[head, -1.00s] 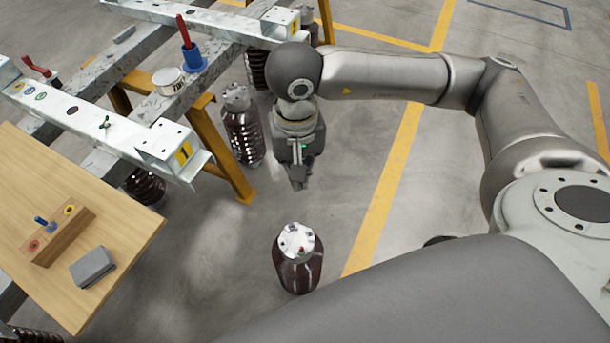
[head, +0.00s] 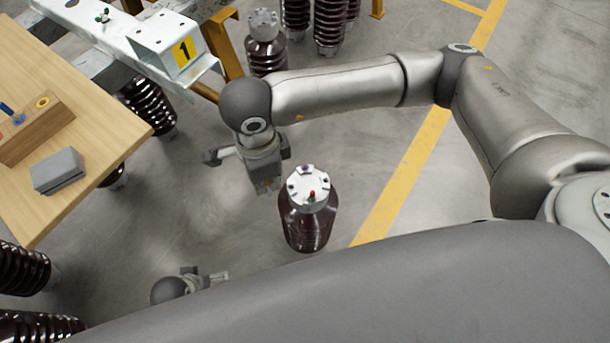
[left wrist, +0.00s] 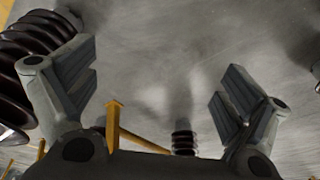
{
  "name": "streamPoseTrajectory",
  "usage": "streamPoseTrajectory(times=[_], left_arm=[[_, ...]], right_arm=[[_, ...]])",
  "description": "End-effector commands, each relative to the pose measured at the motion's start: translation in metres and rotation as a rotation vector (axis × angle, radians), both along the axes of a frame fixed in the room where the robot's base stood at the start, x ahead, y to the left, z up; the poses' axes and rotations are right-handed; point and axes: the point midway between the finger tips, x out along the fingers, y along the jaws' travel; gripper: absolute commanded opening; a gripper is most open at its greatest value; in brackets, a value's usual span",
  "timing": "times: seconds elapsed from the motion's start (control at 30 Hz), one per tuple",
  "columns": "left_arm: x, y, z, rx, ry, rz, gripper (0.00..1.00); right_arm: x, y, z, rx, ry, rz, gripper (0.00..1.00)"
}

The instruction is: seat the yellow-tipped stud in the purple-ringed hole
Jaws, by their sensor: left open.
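I cannot make out the yellow-tipped stud or the purple-ringed hole in either view. A wooden block (head: 38,132) at the left of the head view has a blue peg (head: 10,112) and a yellow-marked spot (head: 42,102). My right gripper (head: 265,186) points down above the floor, just left of the brown insulator; whether its fingers are apart is unclear. My left gripper (head: 206,275) is low in the head view, partly hidden by my body. The left wrist view shows its two fingers (left wrist: 158,88) wide apart, with nothing between them.
A brown insulator (head: 307,228) with a white cap and red-tipped piece stands on the floor. A grey box (head: 57,171) lies on the wooden table (head: 92,100). A white beam marked 1 (head: 150,38) runs behind. More ribbed insulators (head: 147,105) stand below.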

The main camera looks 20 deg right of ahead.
Motion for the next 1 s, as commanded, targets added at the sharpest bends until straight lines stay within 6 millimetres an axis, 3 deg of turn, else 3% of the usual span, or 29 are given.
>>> streamPoseTrajectory(times=[0.17,0.43,0.53,0.7,1.0], left_arm=[[0.001,0.0,0.004,0.001,-0.002,0.0,0.97],[0.003,0.0,0.012,-0.001,-0.009,0.001,0.97],[0.005,0.0,0.021,-0.001,-0.015,0.002,0.97],[0.006,0.0,0.033,-0.001,-0.019,0.003,0.97],[0.007,0.0,0.044,-0.002,-0.025,0.004,0.97]], right_arm=[[0.017,-0.02,-0.013,-0.004,-0.001,-0.026,0.0],[0.059,-0.072,-0.044,-0.005,-0.001,-0.024,0.0],[0.068,-0.083,-0.065,-0.004,0.002,-0.02,0.0],[0.08,-0.096,-0.086,-0.002,0.0,-0.016,0.0],[0.089,-0.107,-0.107,-0.003,0.001,-0.016,0.0]])
